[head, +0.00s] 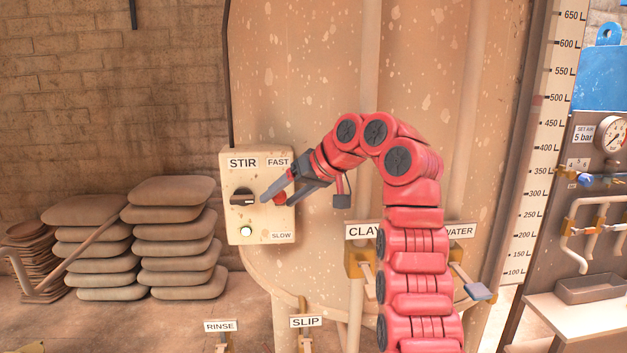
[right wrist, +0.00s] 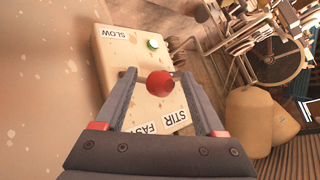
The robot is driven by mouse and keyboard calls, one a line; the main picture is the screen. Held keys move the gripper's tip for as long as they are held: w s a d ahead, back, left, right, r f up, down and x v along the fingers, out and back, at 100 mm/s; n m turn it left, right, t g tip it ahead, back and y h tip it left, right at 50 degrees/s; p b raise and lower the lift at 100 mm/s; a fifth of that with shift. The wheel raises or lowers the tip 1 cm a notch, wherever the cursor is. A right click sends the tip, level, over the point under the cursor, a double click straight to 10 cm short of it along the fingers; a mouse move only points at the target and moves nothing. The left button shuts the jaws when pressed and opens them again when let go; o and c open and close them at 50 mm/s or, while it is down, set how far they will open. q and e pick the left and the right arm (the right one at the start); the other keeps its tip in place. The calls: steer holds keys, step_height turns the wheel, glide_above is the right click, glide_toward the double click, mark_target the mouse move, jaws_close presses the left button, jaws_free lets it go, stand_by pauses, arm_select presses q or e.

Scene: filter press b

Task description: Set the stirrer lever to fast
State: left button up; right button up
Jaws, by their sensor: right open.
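The cream stirrer box (head: 238,225) is fixed to the tank's left side, labelled STIR, with FAST at upper right and SLOW at lower right. The stirrer lever's red ball knob (head: 279,198) shows between the FAST and SLOW labels, partly hidden by my gripper. My right gripper (head: 274,192) is open at the box. In the right wrist view the red knob (right wrist: 160,83) lies between the two fingers of the right gripper (right wrist: 156,75), near their tips. I cannot tell whether a finger touches it. My left gripper is not in view.
CLAY and WATER valves (head: 478,291) are beside my right arm. RINSE and SLIP labels are below. Stacked sacks (head: 175,248) stand left.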

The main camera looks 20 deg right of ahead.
steer(key=p+v, duration=0.4)
steer(key=v, duration=0.8)
steer(key=shift+s+d+r, duration=0.2)
steer(key=shift+s, duration=0.05)
